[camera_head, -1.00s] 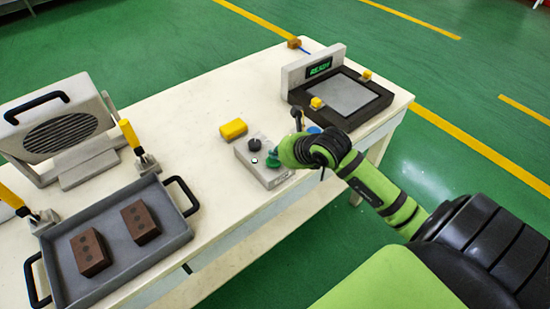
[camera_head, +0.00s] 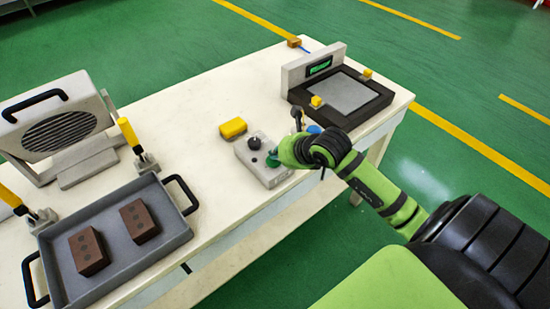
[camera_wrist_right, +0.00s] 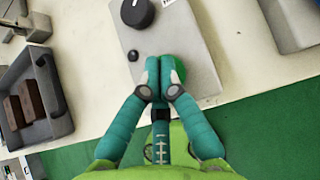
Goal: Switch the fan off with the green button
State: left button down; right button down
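The grey control box (camera_head: 262,172) stands on the table near its front edge, with a black knob (camera_head: 254,143) on top. It also shows in the right wrist view (camera_wrist_right: 180,25). My right gripper (camera_wrist_right: 160,65) has its two teal fingers together with nothing held, and their tips are over the green button (camera_wrist_right: 208,73). The fingers hide most of the button, and contact is hard to tell. In the head view the gripper (camera_head: 273,158) is at the right side of the box. The grey fan (camera_head: 62,135) with a round grille stands at the left. My left gripper is out of view.
A grey tray (camera_head: 120,264) with two brown blocks lies front left, near yellow-handled clamps (camera_head: 130,135). A yellow block (camera_head: 233,128) sits behind the box. A scale with a display (camera_head: 320,67) stands at the right. The table between tray and box is clear.

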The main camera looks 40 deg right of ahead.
dwell(0.4)
jog(key=shift+r, duration=0.25)
jog(key=shift+r+p, duration=0.1)
jog(key=shift+p, duration=0.2)
jog(key=shift+r+p, duration=2.1)
jog(key=shift+r, duration=0.9)
